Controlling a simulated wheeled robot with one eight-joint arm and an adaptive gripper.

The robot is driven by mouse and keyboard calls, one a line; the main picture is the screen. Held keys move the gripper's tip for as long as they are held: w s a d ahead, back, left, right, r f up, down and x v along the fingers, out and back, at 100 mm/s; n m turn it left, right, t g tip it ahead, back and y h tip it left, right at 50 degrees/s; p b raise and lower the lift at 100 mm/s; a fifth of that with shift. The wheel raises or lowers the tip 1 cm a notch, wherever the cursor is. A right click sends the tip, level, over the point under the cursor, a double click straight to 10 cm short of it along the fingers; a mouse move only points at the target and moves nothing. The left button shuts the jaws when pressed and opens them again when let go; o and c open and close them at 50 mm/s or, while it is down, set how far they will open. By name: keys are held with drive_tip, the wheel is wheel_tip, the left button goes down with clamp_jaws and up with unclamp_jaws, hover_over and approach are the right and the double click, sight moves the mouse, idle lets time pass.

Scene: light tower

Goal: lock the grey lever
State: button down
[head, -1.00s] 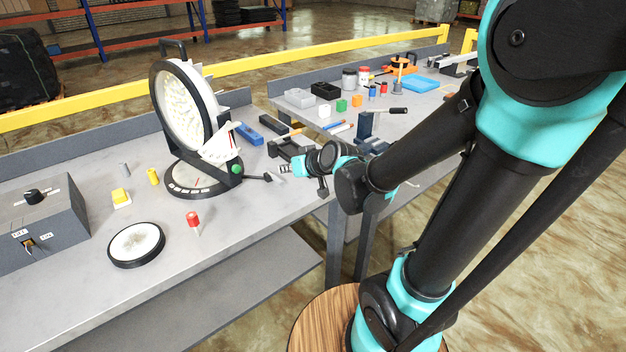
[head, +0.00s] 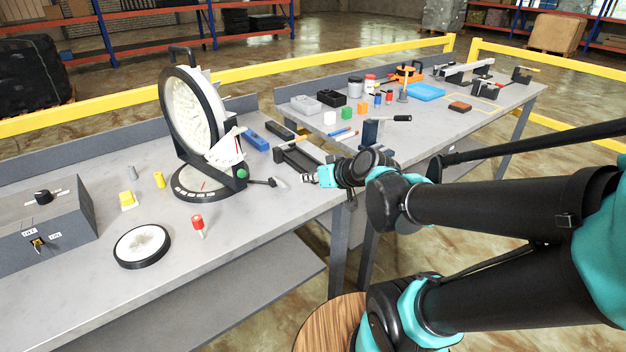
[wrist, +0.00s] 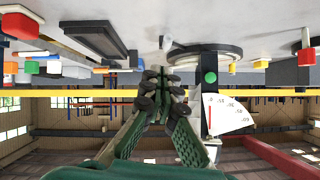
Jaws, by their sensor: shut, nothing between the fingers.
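The light tower is a round black-rimmed lamp (head: 188,112) on a black bracket with a green knob (head: 242,174) and a white angle scale (head: 227,150). The grey lever (head: 279,182) sticks out to the right of its base on a thin black rod, low over the table. It also shows near the top of the wrist view (wrist: 167,43), which is upside down. My gripper (head: 306,178) is shut and empty, a little right of the lever's end and apart from it. Its closed fingers (wrist: 160,76) show in the wrist view. Whether the lever is locked cannot be told.
A black-and-grey vice-like block (head: 300,158) and a blue block (head: 255,140) lie behind the lever. A red-topped peg (head: 198,224), a round disc (head: 142,246) and a grey switch box (head: 42,218) stand to the left. The front table edge runs below my gripper.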

drive_tip(key=shift+s+d+r, duration=0.15)
drive_tip(key=shift+s+d, duration=0.35)
drive_tip(key=shift+s, duration=0.15)
drive_tip(key=s+d+f+m+g+h, duration=0.2)
drive_tip(key=s+d+f+h, duration=0.1)
drive_tip(key=d+f, duration=0.4)
drive_tip(key=s+d+f+m+g+h, duration=0.2)
drive_tip(key=s+d+f+g+h, duration=0.1)
drive_tip(key=d+f, duration=0.4)
drive_tip(key=s+h, duration=0.1)
drive_tip(key=s, duration=0.1)
drive_tip(key=shift+s+d+m, duration=0.3)
drive_tip(key=shift+d+m, duration=0.1)
